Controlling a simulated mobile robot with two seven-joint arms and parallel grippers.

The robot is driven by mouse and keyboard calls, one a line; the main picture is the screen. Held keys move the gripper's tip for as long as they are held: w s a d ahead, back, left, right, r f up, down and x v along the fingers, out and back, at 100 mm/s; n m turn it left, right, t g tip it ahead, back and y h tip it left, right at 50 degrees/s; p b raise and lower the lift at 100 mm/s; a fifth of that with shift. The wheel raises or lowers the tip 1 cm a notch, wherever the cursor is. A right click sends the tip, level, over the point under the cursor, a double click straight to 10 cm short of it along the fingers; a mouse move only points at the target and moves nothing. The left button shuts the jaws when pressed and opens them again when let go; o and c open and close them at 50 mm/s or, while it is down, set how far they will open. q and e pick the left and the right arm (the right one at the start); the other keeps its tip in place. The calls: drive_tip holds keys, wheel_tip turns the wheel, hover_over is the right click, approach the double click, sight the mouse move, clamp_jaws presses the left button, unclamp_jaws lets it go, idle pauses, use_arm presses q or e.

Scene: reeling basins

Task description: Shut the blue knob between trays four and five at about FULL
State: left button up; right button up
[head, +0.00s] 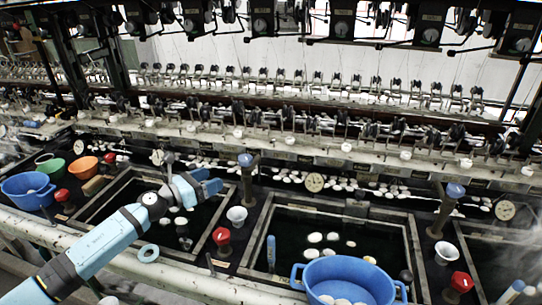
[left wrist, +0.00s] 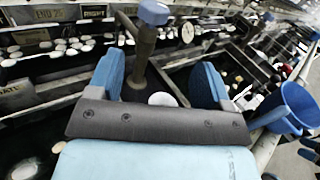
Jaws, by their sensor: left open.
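A blue knob (head: 245,160) tops an upright metal post on the divider between two dark water basins, right of my left gripper (head: 213,182). Another blue knob (head: 455,190) tops a similar post further right. I cannot read tray numbers or a FULL mark here. My left gripper is open, its two blue fingers pointing right towards the nearer post, with a gap between. In the left wrist view a blue knob (left wrist: 154,12) and its post stand beyond the open fingers (left wrist: 158,75), apart from them. My right gripper is not in view.
A blue basin (head: 345,277) holding white cocoons stands at the front. Red knobs (head: 221,236) and a white cup (head: 236,215) sit on the divider. A round dial (head: 314,182) is behind the right basin. Reeling machinery runs along the back.

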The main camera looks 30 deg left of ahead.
sight(239, 160)
use_arm(q)
drive_tip(key=shift+m, duration=0.7)
drive_tip(key=x, duration=0.4)
drive_tip(key=p+x, duration=0.1)
drive_tip(key=x, duration=0.4)
drive_tip(key=a+r+p+x, duration=0.1)
drive_tip(key=x, duration=0.3)
drive_tip(key=shift+w+d, duration=0.15)
drive_tip(key=shift+w, duration=0.35)
drive_tip(key=shift+c, duration=0.5)
